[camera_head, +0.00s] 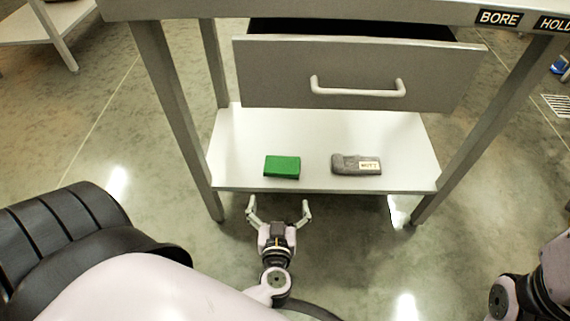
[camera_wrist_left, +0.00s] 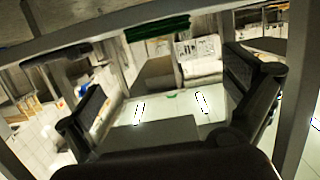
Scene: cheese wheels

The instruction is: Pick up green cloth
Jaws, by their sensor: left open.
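The green cloth (camera_head: 282,167) lies as a folded, flat block on the lower shelf, near its front edge and left of the middle. In the left wrist view the green cloth (camera_wrist_left: 157,28) shows at the top, at the shelf's edge. My left gripper (camera_head: 278,206) is open and empty just in front of the shelf's front edge, its fingers spread toward the cloth without touching it. Both fingers also frame the left wrist view (camera_wrist_left: 165,75). My right gripper is out of view; only part of my right arm shows at lower right.
The lower shelf (camera_head: 310,130) also holds a grey labelled object (camera_head: 356,164) right of the cloth. A partly open drawer (camera_head: 360,75) hangs above the shelf. Table legs (camera_head: 175,110) stand at both sides. The floor in front is clear.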

